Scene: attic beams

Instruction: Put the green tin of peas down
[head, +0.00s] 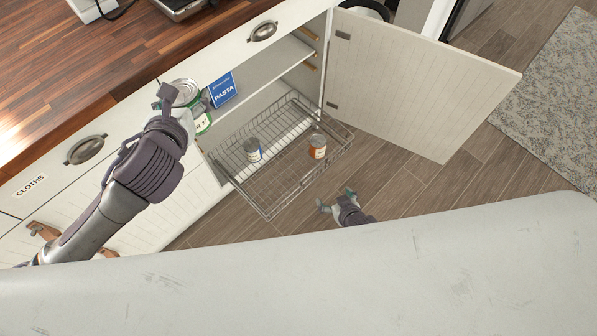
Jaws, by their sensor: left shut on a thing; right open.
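The green tin of peas (203,123) has a silver lid and a green and white label. My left gripper (182,100) is shut on it and holds it up in front of the open cupboard, to the left of the blue pasta box (222,90). The gripper hides part of the tin. My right gripper (337,201) is open and empty, low over the floor just beyond the front of the pulled-out wire basket (267,208).
The basket holds a grey tin with a dark label (252,150) and an orange-labelled tin (317,146), with bare mesh between them. The cupboard door (420,85) stands wide open to the right. A wooden worktop (120,50) lies at upper left.

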